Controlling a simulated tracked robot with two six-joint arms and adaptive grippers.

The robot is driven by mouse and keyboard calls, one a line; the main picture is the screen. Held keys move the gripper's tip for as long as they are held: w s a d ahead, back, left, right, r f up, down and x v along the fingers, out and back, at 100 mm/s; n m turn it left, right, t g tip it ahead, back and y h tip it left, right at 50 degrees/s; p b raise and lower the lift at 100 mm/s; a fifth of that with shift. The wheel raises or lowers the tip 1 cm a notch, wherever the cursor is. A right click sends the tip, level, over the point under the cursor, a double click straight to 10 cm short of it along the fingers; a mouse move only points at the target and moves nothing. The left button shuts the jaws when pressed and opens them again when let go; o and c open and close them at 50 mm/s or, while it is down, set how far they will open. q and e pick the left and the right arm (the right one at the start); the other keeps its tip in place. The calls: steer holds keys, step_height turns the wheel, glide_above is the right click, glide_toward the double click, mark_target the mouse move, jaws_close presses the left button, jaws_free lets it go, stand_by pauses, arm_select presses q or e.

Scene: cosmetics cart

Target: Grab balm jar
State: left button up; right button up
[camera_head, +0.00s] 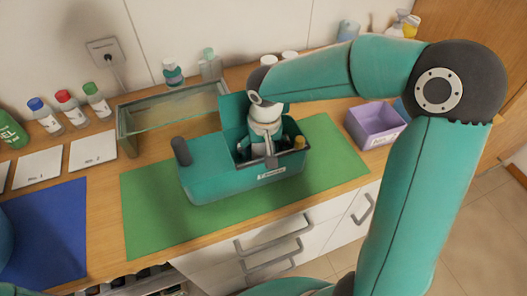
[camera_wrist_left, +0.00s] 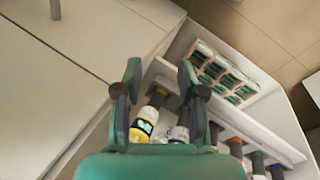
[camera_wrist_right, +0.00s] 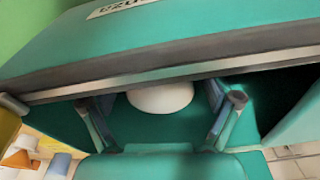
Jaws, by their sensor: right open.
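A white, round-topped item that looks like the balm jar (camera_wrist_right: 160,97) sits inside the teal box (camera_head: 215,180) in the right wrist view; its lower part is hidden. My right gripper (camera_head: 268,158) reaches down into the box's open compartment in the head view. In the right wrist view my right gripper (camera_wrist_right: 160,112) is open, one finger on each side of the white item, with gaps between. The jar is hidden in the head view. My left gripper (camera_wrist_left: 158,85) is open and empty in the left wrist view, above a shelf with bottles.
The teal box stands on a green mat (camera_head: 150,215). A glass-topped stand (camera_head: 175,108) is behind it, a purple bin (camera_head: 375,125) to its right. Several capped bottles (camera_head: 70,108) and white cards (camera_head: 92,149) are at left, near a blue mat (camera_head: 50,225).

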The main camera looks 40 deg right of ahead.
steer(key=c, duration=1.3)
steer(key=shift+r, duration=0.15)
